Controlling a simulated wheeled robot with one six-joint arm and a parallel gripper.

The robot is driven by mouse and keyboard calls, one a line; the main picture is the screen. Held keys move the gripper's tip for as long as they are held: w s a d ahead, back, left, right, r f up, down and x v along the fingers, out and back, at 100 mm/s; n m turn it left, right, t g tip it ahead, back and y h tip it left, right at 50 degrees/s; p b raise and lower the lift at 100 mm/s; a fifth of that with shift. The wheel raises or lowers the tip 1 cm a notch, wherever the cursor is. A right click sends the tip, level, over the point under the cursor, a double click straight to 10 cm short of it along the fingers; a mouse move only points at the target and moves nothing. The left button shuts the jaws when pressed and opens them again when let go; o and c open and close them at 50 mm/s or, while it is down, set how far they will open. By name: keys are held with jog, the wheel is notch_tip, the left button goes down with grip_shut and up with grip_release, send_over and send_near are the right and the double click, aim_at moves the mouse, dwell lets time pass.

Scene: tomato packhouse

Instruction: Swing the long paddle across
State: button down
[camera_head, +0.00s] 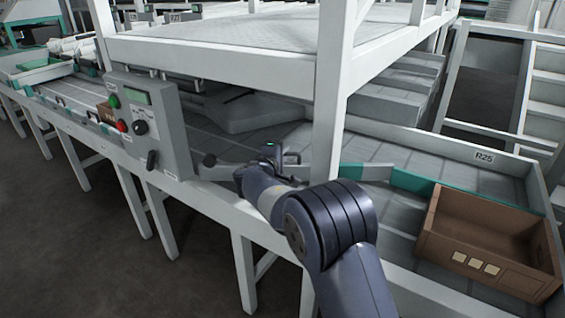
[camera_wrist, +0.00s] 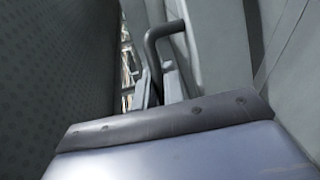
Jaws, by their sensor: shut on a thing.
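My gripper (camera_head: 272,156) reaches over the front rail of the grey conveyor, just right of the control box. In the wrist view a dark bent handle (camera_wrist: 151,50) stands up in front of my gripper, which is shut on it. My own wrist hides much of the grip in the head view. A green-edged bar (camera_head: 365,173) runs across the belt behind the white post, and looks like the long paddle. I cannot tell how it joins the handle.
The control box (camera_head: 150,122) with buttons and a knob stands close on the left. A white post (camera_head: 326,125) and an upper deck (camera_head: 230,45) crowd the space above. An open brown crate (camera_head: 490,235) sits at right by the R25 label (camera_head: 484,157).

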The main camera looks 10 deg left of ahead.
jog(key=shift+w+r, duration=0.1)
jog(key=shift+w, duration=0.15)
jog(key=c, duration=1.5)
grip_release()
jog(key=shift+w, duration=0.1)
jog(key=p+v, duration=0.1)
jog(key=v, duration=0.9)
jog(key=shift+s+p, duration=0.35)
jog(key=shift+s, duration=0.05)
